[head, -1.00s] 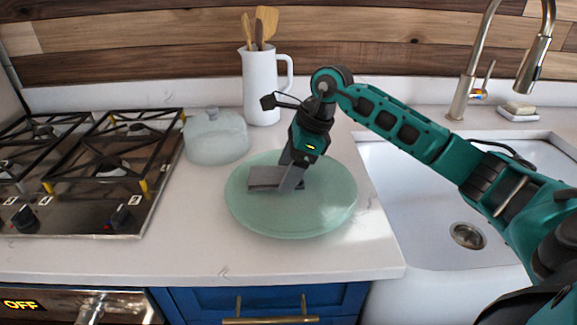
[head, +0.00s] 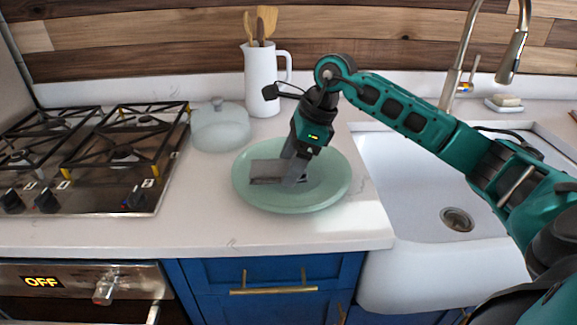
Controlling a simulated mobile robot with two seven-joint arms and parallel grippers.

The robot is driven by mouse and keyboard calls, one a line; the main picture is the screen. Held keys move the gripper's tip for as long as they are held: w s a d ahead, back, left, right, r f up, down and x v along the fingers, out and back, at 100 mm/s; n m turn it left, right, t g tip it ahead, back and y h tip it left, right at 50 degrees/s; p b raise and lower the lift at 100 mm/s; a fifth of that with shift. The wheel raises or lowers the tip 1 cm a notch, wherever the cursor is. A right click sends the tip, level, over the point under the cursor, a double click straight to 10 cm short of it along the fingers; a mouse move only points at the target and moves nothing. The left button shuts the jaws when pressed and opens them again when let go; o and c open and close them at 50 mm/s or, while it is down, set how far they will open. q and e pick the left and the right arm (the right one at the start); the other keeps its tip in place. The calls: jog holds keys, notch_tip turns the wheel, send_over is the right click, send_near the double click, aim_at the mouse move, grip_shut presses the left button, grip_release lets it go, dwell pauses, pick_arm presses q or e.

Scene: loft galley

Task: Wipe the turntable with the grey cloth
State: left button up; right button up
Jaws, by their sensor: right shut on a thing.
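The turntable (head: 325,190) is a round, pale green disc on the white counter, between the stove and the sink. The grey cloth (head: 265,173) lies flat on its left-centre part. My right gripper (head: 290,178) reaches down from above and is shut on the cloth, at the cloth's right side. The fingers hide part of the cloth and of the disc behind them. My left gripper is not in view.
A glass dome with a knob (head: 219,128) stands just behind and left of the turntable. A white jug (head: 262,85) with wooden utensils is at the back. The gas stove (head: 100,160) is at left, the sink (head: 410,190) at right. The counter's front strip is clear.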

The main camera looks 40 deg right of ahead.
notch_tip(320, 180, up, 3)
jog(key=shift+f+p, duration=0.1)
jog(key=shift+p, duration=0.65)
jog(key=shift+d+r, duration=0.1)
jog(key=shift+r, duration=0.45)
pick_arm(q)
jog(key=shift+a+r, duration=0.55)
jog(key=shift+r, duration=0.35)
pick_arm(e)
jog(key=shift+r, duration=0.7)
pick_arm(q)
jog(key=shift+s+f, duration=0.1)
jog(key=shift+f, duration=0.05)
